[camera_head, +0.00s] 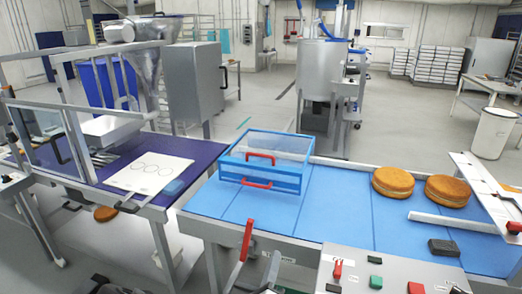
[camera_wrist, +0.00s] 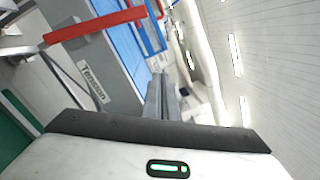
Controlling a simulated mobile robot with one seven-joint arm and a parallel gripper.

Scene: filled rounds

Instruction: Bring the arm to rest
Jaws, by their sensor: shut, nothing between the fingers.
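My gripper (camera_wrist: 160,80) shows in the wrist view as two grey fingers pressed together, with nothing between them. It is clear of contact with the blue machine side behind it as far as I can tell. The red lever (camera_head: 247,240) stands there at the front edge of the blue conveyor (camera_head: 340,222).
Two round filled cakes (camera_head: 393,181) sit on the conveyor's right part. A blue-framed clear guard (camera_head: 267,160) with red handles stands on its left part. A control panel (camera_head: 345,275) is at the front. A purple belt (camera_head: 195,150) with a white sheet (camera_head: 150,171) lies left.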

